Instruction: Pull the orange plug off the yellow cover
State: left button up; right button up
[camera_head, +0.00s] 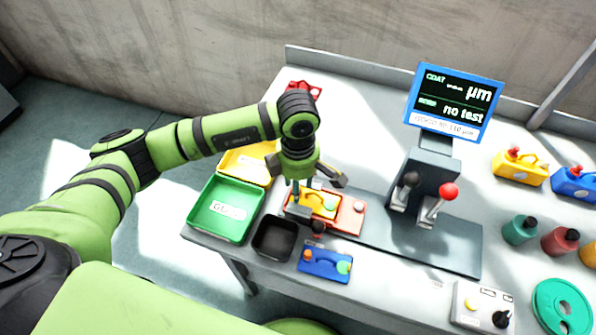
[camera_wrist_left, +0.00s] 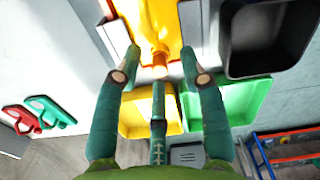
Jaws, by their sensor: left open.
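The yellow cover (camera_head: 312,207) lies on a salmon-coloured block (camera_head: 350,217) near the table's front, partly hidden under my left gripper. In the left wrist view the yellow cover (camera_wrist_left: 148,22) fills the top middle. A short orange cylinder, seemingly the orange plug (camera_wrist_left: 160,66), sticks out of its near end. My left gripper (camera_wrist_left: 160,66) is open, with one finger on each side of the plug and a third finger below it in the picture. I cannot tell whether any finger touches it. My right gripper is not in view.
A green tray (camera_head: 204,232), a yellow tray (camera_head: 229,170) and a black bin (camera_head: 259,254) stand left of the block. A blue cover (camera_head: 324,270) lies in front. A lever press (camera_head: 437,180) with a screen (camera_head: 455,103) stands to the right, beside several bottles.

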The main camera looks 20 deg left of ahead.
pick_arm(q)
jog(key=shift+d+f, duration=0.1)
jog(key=shift+f, duration=0.05)
grip_shut()
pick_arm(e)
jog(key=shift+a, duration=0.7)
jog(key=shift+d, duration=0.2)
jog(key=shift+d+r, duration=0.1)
pick_arm(q)
jog(key=shift+r, duration=0.4)
jog(key=shift+r+p, duration=1.65)
jog(key=shift+r, duration=0.9)
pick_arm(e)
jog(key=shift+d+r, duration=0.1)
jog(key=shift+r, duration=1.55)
